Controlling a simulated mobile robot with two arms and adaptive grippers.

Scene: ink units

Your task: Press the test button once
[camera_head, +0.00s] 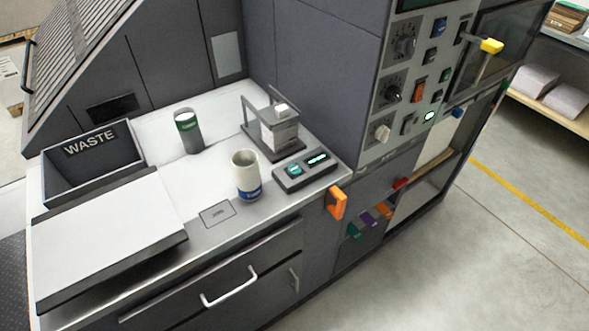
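No button carries a label I can read as "test". A low dark box (306,171) on the white counter has a lit green button (294,170) and a small lit display (317,159). The upright control panel (411,82) at the upper right bears several dark knobs and small buttons. Among these are an orange-red one (418,92), a blue one (438,27) and a lit green-white one (429,116). Neither of my grippers is in view.
A white cup with a blue band (246,176), a dark green can (188,131) and a small press-like stand (273,131) occupy the counter. A WASTE bin (94,163) stands left. An orange part (337,202) juts from the front edge. The floor at right is clear.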

